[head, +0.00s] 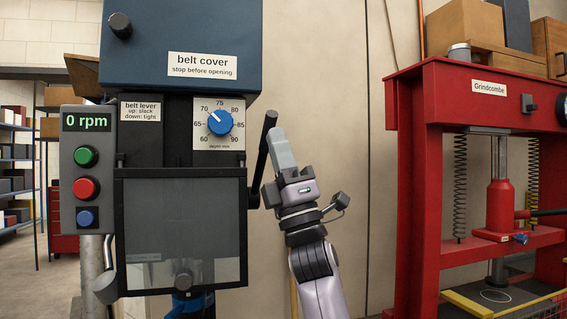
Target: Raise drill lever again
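The drill's black lever (262,152) is a straight bar at the right side of the drill head, upright with its top leaning right. My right gripper (281,150) is just right of the lever's upper part, its grey fingers pointing up. The fingers show edge-on as one block, so I cannot tell whether they are open or shut, or touch the lever. A second, metal lever with a grey knob (106,286) hangs down at the drill's left side; a "belt lever" label (141,111) is above. My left gripper is not in view.
The display (86,122) reads 0 rpm above green, red and blue buttons. A blue depth dial (219,122) and a clear guard (182,225) are on the drill's front. A red press (411,170) stands at the right. Bare wall lies between.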

